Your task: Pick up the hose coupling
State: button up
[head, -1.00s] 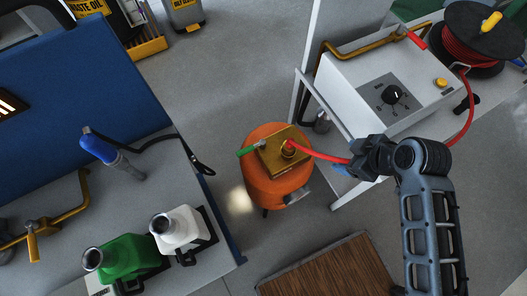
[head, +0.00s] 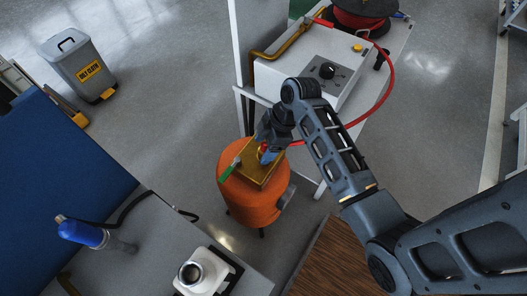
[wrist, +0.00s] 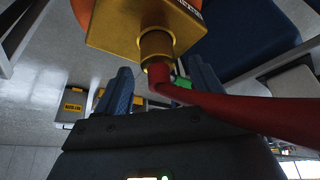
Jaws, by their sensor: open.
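The hose coupling (wrist: 156,48) is a brass cylinder at the end of the red hose (wrist: 235,112), standing on the brass block of the orange tank. In the wrist view it lies ahead of and roughly between my two blue fingers. My gripper (wrist: 161,86) is open, with the red hose end between the fingers and running off to the right. In the head view my gripper (head: 267,153) is over the brass block (head: 261,174), pointing down, and largely hides the coupling. I cannot tell whether the fingers touch it.
The orange tank (head: 250,203) stands on the floor with a green-handled valve (head: 229,170) at its left. A white cart (head: 290,78) with a dial and hose reel (head: 362,14) stands behind.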

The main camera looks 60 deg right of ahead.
jog(key=shift+x, duration=0.95)
jog(key=c, duration=1.1)
jog(key=shift+r, duration=0.1)
jog(key=shift+c, duration=0.2)
